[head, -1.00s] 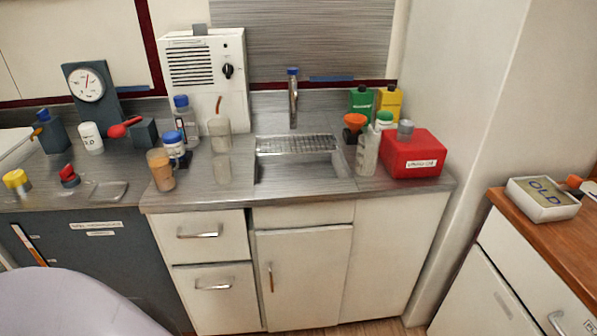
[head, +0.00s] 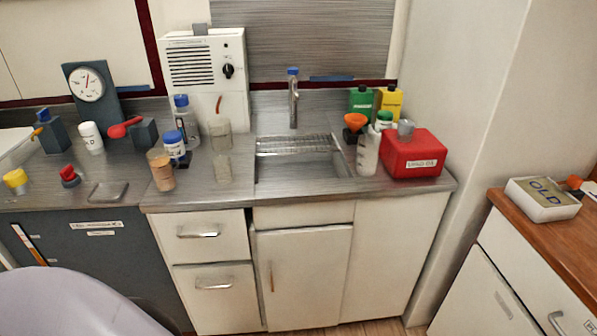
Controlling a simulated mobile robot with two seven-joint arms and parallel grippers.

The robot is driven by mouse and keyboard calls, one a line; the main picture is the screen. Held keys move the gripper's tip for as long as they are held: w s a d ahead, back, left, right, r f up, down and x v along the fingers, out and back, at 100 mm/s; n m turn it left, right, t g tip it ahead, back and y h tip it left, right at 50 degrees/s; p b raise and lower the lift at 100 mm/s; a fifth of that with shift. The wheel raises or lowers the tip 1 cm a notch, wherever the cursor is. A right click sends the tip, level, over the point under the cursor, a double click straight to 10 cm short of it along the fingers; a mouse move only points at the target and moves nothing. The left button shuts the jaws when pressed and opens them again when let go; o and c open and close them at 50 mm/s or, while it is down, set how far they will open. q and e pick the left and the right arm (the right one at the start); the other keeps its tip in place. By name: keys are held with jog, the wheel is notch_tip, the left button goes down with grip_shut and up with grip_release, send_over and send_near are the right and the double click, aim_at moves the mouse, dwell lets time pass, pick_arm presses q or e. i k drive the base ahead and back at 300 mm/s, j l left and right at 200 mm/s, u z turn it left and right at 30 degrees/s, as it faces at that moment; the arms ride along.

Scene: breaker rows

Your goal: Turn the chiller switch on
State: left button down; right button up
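A white box unit (head: 203,110) with dark vent slats stands at the back of the counter. A black rotary knob (head: 228,71) is on the right of its front face. I see no readable label marking this unit as the chiller, and the knob's setting is too small to tell. Neither of my grippers is in view.
Bottles (head: 181,115), a brown-filled cup (head: 161,170) and a clear beaker (head: 220,136) stand in front of the white unit. A red container (head: 412,154) stands further right.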

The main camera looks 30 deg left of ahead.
aim_at(229, 69)
jog(key=u, duration=1.6)
jog(key=i+l+z, duration=0.1)
jog(key=l, duration=0.15)
